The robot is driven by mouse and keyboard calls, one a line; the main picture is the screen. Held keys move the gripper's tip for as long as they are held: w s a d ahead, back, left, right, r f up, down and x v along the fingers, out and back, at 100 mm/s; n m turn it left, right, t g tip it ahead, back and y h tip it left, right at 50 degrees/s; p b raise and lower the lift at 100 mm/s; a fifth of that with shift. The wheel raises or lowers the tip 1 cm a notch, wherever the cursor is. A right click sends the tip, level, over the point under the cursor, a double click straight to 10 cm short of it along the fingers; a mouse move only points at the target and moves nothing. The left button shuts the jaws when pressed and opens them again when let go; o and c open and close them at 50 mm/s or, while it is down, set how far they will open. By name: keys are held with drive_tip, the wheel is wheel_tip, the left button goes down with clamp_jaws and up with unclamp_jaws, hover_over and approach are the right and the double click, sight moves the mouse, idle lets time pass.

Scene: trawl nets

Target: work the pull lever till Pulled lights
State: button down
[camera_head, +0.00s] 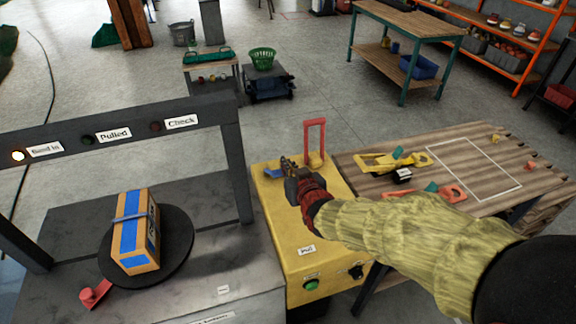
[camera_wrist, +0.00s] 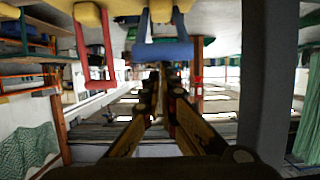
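The yellow box (camera_head: 275,215) carries a "Pull" label (camera_head: 307,250). A red U-shaped handle (camera_head: 315,135) stands upright at its back edge and shows at the left of the wrist view (camera_wrist: 95,85). A blue U-shaped handle (camera_head: 273,171) sits lower, left of my gripper (camera_head: 288,163). In the wrist view the blue handle's bar (camera_wrist: 163,50) lies just above my fingertips (camera_wrist: 165,72). I cannot tell whether they touch. My fingers converge with a narrow gap, and nothing clearly shows between them. The "Pulled" lamp (camera_head: 87,140) is dark; the "Send in" lamp (camera_head: 18,156) is lit.
A taped carton (camera_head: 136,232) stands on a black turntable (camera_head: 178,265) under the dark lamp frame (camera_head: 236,150). A green button (camera_head: 311,284) and a black knob (camera_head: 356,271) are on the box's front. A wooden table (camera_head: 500,200) with tools stands to the right.

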drive_tip(key=r, duration=0.1)
drive_tip(key=w+r+p, duration=0.1)
drive_tip(key=r, duration=0.1)
drive_tip(key=shift+a+r, duration=0.15)
drive_tip(key=shift+r, duration=0.05)
drive_tip(key=s+d+p, duration=0.2)
drive_tip(key=s, duration=0.7)
drive_tip(key=shift+s+d+p, duration=0.25)
drive_tip(key=shift+d+p, duration=0.1)
drive_tip(key=shift+d, duration=0.05)
drive_tip(key=shift+r, duration=0.1)
